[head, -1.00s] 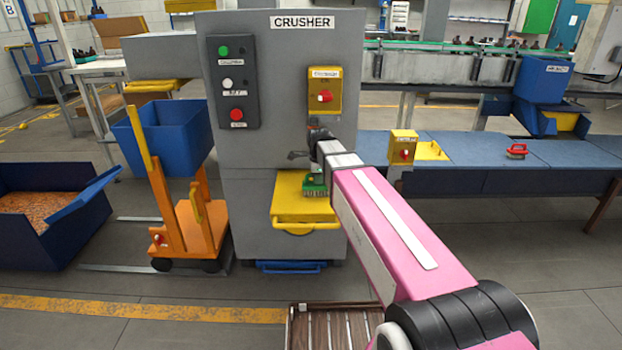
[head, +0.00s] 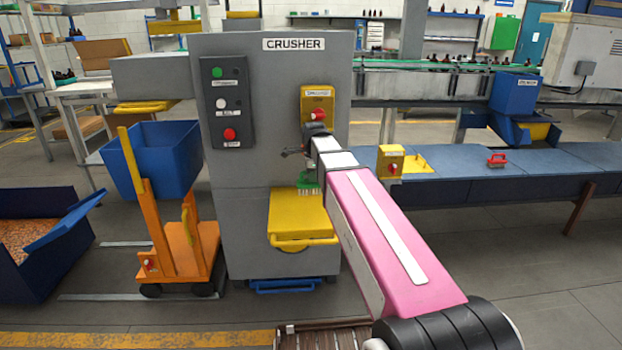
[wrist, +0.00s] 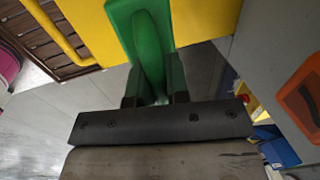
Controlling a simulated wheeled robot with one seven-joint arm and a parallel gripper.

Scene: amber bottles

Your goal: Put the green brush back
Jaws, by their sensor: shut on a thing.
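The green brush (head: 308,183) is in front of the grey crusher, above the yellow hatch (head: 298,212) in the head view, with its bristles downward. In the wrist view the green brush (wrist: 148,45) shows as a green handle between the two dark fingers. My gripper (wrist: 152,95) is shut on that handle. In the head view my arm partly hides the gripper (head: 304,158). The yellow hatch also shows behind the brush in the wrist view (wrist: 90,22). I cannot tell whether the bristles touch the hatch.
A red brush (head: 497,160) lies on the blue-topped bench (head: 450,165) at the right, beyond a yellow switch box (head: 391,162). An orange cart (head: 180,250) with a blue bin stands left of the crusher (head: 235,150). A slatted brown surface (head: 325,338) is at the front.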

